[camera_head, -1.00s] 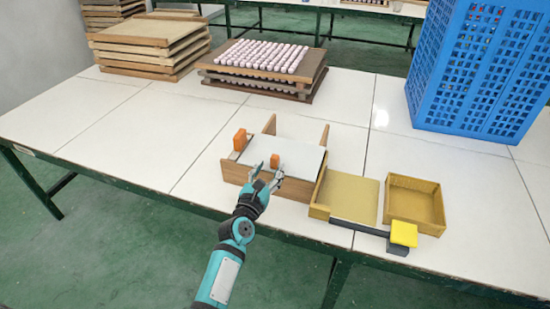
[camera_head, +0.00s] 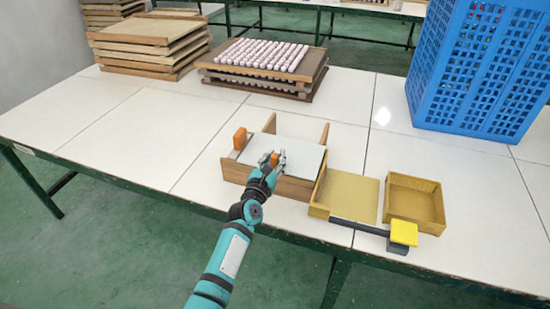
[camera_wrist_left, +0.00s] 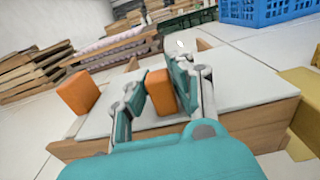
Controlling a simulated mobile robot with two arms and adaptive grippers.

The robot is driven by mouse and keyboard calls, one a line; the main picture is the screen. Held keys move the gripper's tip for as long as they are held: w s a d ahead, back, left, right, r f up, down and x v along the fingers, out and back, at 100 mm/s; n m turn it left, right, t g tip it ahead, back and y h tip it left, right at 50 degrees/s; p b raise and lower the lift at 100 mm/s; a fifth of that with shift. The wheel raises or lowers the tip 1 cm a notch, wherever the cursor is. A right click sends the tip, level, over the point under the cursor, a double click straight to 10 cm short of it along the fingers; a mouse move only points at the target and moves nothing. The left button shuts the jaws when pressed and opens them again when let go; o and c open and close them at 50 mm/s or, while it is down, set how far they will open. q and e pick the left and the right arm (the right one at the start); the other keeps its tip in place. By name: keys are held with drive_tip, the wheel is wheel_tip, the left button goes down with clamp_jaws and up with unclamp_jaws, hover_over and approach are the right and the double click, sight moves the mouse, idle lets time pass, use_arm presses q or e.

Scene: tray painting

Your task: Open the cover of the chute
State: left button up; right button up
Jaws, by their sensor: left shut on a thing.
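The chute is a wooden box (camera_head: 295,189) near the table's front edge, with a pale grey cover (camera_head: 302,157) lying over its top. A small orange handle (camera_wrist_left: 160,91) stands on the cover. My left gripper (camera_head: 275,160) is at the cover's front part, shut on the orange handle; the left wrist view shows its fingers on either side of the handle. The cover lies flat on the box. My right gripper is not in view.
An orange block (camera_head: 240,139) stands at the box's left side. A tan tray (camera_head: 353,197), an open yellow-brown box (camera_head: 416,203) and a yellow block (camera_head: 404,233) are to the right. A blue crate (camera_head: 475,75) and stacked wooden trays (camera_head: 265,75) stand behind.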

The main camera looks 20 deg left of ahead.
sight(279, 150)
use_arm(q)
drive_tip(key=shift+w, duration=0.1)
clamp_jaws()
drive_tip(key=w+b, duration=0.2)
drive_tip(key=w, duration=0.1)
drive_tip(key=shift+w, duration=0.5)
drive_tip(key=shift+s, duration=0.1)
